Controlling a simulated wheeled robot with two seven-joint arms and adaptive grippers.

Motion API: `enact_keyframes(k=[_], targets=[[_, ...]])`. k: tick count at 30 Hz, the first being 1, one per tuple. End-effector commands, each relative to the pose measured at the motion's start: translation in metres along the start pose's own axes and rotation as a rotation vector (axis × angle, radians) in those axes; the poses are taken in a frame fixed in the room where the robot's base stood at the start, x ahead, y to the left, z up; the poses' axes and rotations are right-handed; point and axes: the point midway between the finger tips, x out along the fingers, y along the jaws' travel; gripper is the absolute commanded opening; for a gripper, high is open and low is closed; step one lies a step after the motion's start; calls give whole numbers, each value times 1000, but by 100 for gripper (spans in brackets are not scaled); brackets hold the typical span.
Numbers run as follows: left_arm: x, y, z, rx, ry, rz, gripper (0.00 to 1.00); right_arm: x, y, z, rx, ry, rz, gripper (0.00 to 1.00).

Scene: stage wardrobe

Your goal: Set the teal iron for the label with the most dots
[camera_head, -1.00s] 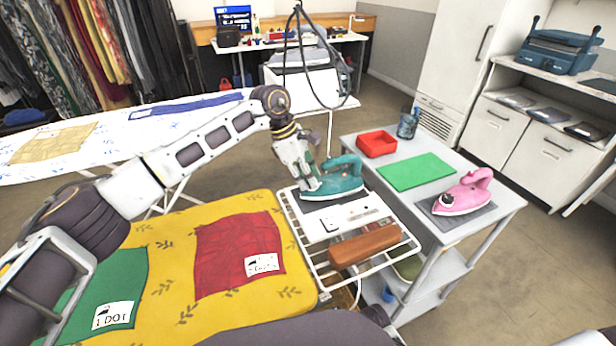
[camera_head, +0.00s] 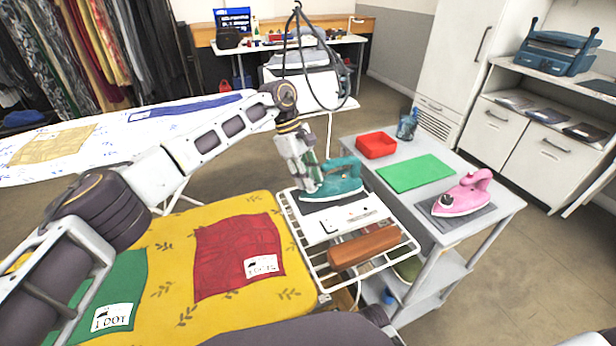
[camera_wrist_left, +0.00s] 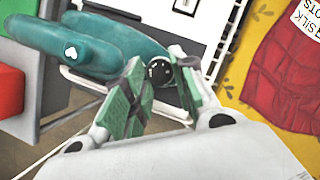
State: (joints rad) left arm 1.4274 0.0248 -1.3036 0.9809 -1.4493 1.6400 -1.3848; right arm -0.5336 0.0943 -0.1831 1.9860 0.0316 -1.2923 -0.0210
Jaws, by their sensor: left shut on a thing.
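The teal iron (camera_head: 338,186) rests on the white wire rack at the ironing board's right end. It also shows in the left wrist view (camera_wrist_left: 100,48). My left gripper (camera_head: 312,184) is at the iron's left end, its green-padded fingers (camera_wrist_left: 158,82) closed around a small dark round dial (camera_wrist_left: 159,72) on the iron. Any marks on the dial are too small to read. A red cloth (camera_head: 236,250) on the yellow board bears a label (camera_head: 262,266) ending in "DOTS"; its number is unclear. A green cloth (camera_head: 122,280) bears a label (camera_head: 111,318) reading "1 DOT".
The rack (camera_head: 412,243) also holds a white panel (camera_head: 352,217) and a brown block (camera_head: 364,245). The grey cart (camera_head: 440,210) beside it carries a red tray (camera_head: 376,146), a green mat (camera_head: 415,172) and a pink iron (camera_head: 464,194). A second board (camera_head: 110,150) stands behind my left arm.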

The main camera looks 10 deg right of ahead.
Motion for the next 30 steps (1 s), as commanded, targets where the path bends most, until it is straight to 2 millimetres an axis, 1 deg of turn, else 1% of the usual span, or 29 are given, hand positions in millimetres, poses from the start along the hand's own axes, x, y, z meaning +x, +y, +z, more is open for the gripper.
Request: enact_keyframes(k=[9,10,15,21,24,30], targets=[[0,0,0,1,1,-1,2,2,-2,9,1,-13,-3,43],[0,0,0,1,1,-1,28,2,-2,9,1,-14,-3,43],[0,0,0,0,0,-1,49,2,-2,9,1,-13,-3,43],[0,0,0,0,0,0,49,1,-1,5,1,-6,-2,43],[0,0,0,0,0,0,49,-2,-2,-3,3,7,-3,43],[-6,0,0,0,1,0,49,-1,-1,0,2,2,-3,43]])
